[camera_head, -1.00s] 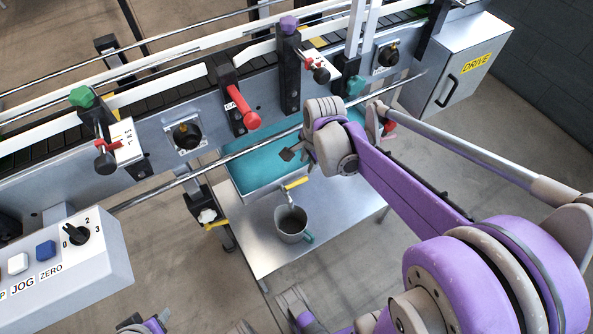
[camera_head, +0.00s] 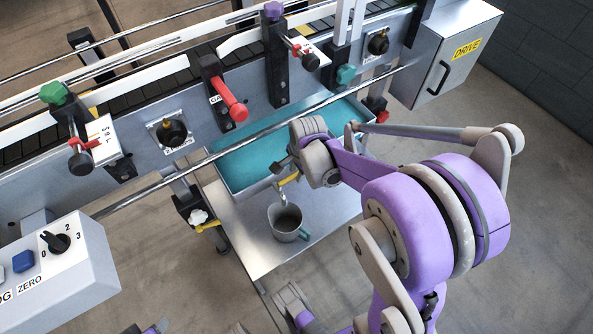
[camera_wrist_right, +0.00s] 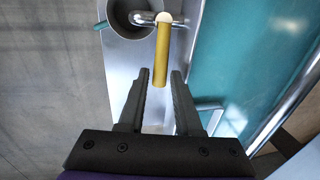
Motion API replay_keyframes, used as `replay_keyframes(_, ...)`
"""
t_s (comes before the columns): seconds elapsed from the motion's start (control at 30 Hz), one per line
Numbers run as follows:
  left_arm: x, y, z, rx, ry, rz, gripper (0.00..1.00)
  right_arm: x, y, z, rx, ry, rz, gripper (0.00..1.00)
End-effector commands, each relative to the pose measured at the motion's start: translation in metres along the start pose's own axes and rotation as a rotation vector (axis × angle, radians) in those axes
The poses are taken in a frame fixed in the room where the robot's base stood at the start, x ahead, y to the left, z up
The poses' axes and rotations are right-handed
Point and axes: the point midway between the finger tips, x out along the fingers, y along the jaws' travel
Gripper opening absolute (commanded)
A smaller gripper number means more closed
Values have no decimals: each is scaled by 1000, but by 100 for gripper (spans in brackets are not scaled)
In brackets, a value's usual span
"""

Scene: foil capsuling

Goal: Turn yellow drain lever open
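The yellow drain lever (camera_head: 289,179) sticks out at the front edge of the teal tray (camera_head: 228,170), above a grey mug (camera_head: 286,236). In the right wrist view the yellow lever (camera_wrist_right: 162,55) points toward my gripper from a metal spout. My right gripper (camera_head: 281,166) is beside the lever in the head view. In the wrist view its two dark fingers (camera_wrist_right: 161,76) are apart, and the lever's near end appears in the gap between them. I cannot tell the depth, and no contact shows.
The mug stands on a metal table (camera_head: 245,235) under the tray. A long steel rail (camera_head: 240,148) runs above the tray along the conveyor. Open floor lies in front.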

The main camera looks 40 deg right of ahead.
Motion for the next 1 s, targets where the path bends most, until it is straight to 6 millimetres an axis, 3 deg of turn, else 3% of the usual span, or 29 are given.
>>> replay_keyframes(0.07,0,0,0,0,0,0,50,0,0,0,0,0,0,31)
replay_keyframes(0.23,0,0,0,0,0,0,50,0,0,0,0,0,0,1)
replay_keyframes(1.0,0,0,0,0,0,0,50,0,0,0,0,0,0,0)
